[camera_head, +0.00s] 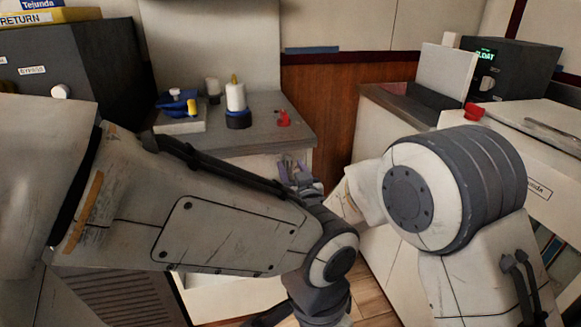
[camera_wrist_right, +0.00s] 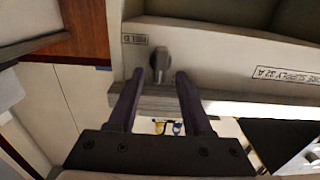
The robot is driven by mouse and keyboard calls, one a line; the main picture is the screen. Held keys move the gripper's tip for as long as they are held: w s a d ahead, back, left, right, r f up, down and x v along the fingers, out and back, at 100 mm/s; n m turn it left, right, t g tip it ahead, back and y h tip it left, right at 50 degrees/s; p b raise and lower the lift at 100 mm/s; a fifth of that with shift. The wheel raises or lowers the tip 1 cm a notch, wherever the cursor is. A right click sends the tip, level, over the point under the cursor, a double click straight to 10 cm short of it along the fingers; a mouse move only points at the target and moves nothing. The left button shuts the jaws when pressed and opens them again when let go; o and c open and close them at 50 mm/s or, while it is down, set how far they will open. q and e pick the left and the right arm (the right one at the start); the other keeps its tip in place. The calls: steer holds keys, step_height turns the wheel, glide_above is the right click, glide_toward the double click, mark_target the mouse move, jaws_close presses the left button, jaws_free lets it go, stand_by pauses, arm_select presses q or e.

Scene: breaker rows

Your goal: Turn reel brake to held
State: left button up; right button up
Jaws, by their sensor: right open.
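A small dark grey knob (camera_wrist_right: 159,60) sits on a pale panel in the right wrist view, beside a label that reads HELD (camera_wrist_right: 134,39). It looks like the reel brake; its narrow part points down in that picture. My right gripper (camera_wrist_right: 158,78) is open, with its two dark purple fingers on either side of the knob's lower end. Whether they touch it I cannot tell. In the head view the right gripper (camera_head: 292,166) is small, in front of the grey-topped cabinet, and the knob cannot be made out there. My left arm crosses the head view, but its gripper does not show.
The grey counter (camera_head: 262,118) holds a white bottle-like thing (camera_head: 236,96), a blue clamp-like thing (camera_head: 177,103) and a red piece (camera_head: 284,118). A panel label reading SUPPLY 32 A (camera_wrist_right: 287,80) is right of the knob. My left forearm lies close to the right gripper.

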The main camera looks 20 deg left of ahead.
steer(key=shift+w+a, duration=0.35)
steer(key=shift+w, duration=0.2)
jaws_close()
